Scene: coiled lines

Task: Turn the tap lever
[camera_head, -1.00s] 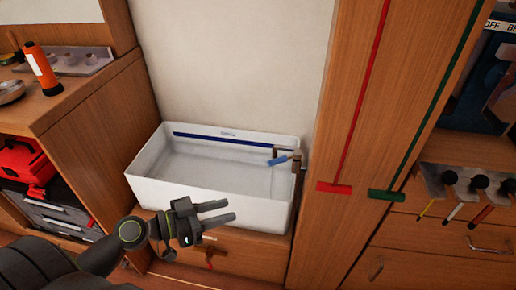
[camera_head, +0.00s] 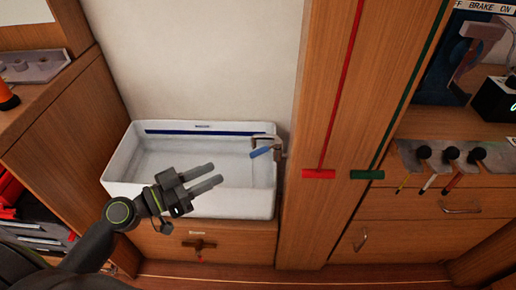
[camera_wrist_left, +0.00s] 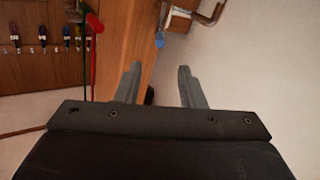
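The tap lever (camera_head: 262,152) has a blue grip and sits at the right end of a white basin (camera_head: 235,203), beside the metal tap (camera_head: 268,138). My left gripper (camera_head: 216,174) is over the front of the basin, left of and apart from the lever, with its two fingers spread and nothing between them. In the left wrist view, the open fingers (camera_wrist_left: 158,70) have the blue lever grip (camera_wrist_left: 159,40) beyond them, roughly between the tips. My right gripper is not in view.
A wooden post (camera_head: 322,110) stands close to the right of the tap, with a red handle (camera_head: 318,173) and a green handle (camera_head: 367,174). A rack of tools (camera_head: 455,157) hangs further right. A brown T-shaped handle (camera_head: 199,246) is on the drawer front below the basin.

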